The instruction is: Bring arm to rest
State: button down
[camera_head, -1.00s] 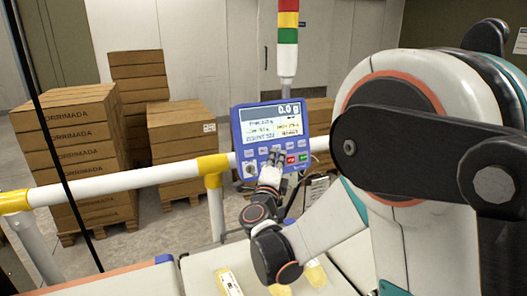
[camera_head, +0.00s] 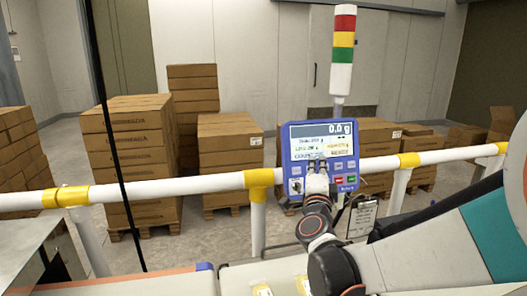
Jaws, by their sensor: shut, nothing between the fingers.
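My gripper (camera_head: 317,170) is small in the picture, in front of the lower part of a blue control panel (camera_head: 352,150). Its fingers are shut with nothing between them and point up toward the panel's button rows. I cannot tell whether the fingertips touch the panel. The gripper hides some of the buttons; a red and a green button show to its right. The panel's screen reads 0.0 g. My arm reaches in from the lower right.
A white rail (camera_head: 160,188) with yellow joints runs across behind the belt (camera_head: 240,280). A signal tower (camera_head: 343,50) rises above the panel. Stacked cartons (camera_head: 128,150) stand beyond the rail. A dark thin post crosses the left side.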

jog(key=s+a+f+n+g+y, duration=0.1)
jog(key=s+a+n+g+y, duration=0.25)
jog(key=s+n, duration=0.3)
jog(key=s+a+f+n+g+y, duration=0.1)
jog(key=s+a+n+g+y, duration=0.1)
jog(key=s+n+y, duration=0.4)
jog(key=s+d+f+n+g+h, duration=0.2)
jog(key=s+f, duration=0.4)
jog(key=s, duration=0.4)
jog(key=s+d+f+n+g+h, duration=0.3)
jog(key=s+d+f+n+g, duration=0.1)
jog(key=s, duration=0.6)
notch_tip(320, 180, down, 2)
jog(key=shift+s+d+f+g, duration=0.2)
jog(key=shift+s+d+g, duration=0.1)
jog(key=shift+d+g, duration=0.55)
